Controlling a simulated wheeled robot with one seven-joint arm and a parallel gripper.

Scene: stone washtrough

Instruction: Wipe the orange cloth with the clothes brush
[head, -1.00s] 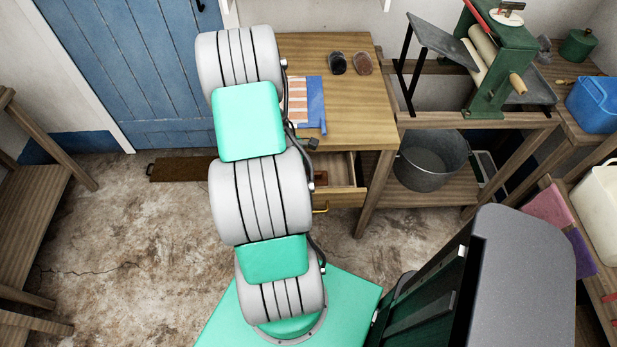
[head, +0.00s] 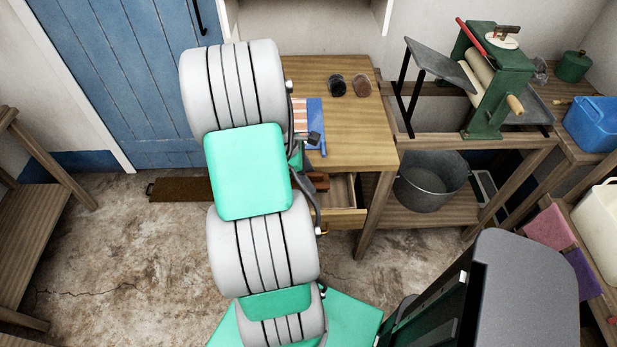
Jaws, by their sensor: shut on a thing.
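A wooden brown block that looks like the clothes brush (head: 319,180) shows at the open drawer (head: 343,192), just right of my arm. My gripper (head: 309,176) is mostly hidden behind my arm; the dark part that shows is shut on this brown brush. My arm covers the left part of the cloth.
Two small dark round-ended things (head: 348,86) stand at the table's back. A green mangle (head: 497,80) stands to the right, with a metal tub (head: 430,182) below. The wooden table (head: 355,130) has bare room right of the cloths.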

